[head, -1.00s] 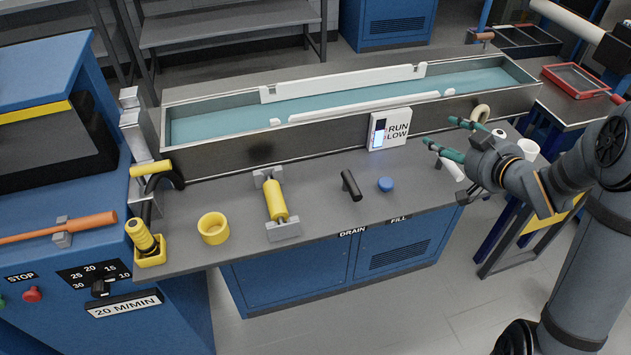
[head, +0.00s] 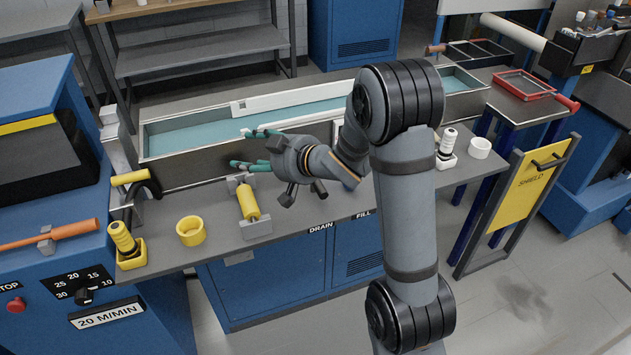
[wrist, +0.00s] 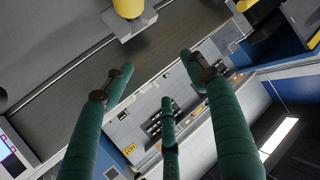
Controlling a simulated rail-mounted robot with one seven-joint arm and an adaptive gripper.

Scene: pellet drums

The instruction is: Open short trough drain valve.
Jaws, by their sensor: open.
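The short black drain handle (head: 318,187) sits on the bench top above the DRAIN label (head: 320,228). It is partly hidden behind my wrist in the head view. The long metal trough (head: 180,174) with blue-green liquid lies behind it. My gripper (head: 256,149) is open and empty, its green fingers pointing left in front of the trough wall, up and left of the handle. In the wrist view, the green fingers of my gripper (wrist: 155,72) are spread with nothing between them. I cannot make out the drain handle in the wrist view.
A yellow roller in a grey bracket (head: 249,202) stands close below the fingertips. My arm hides the blue knob above the FILL label (head: 363,212) and most of the RUN/LOW panel.

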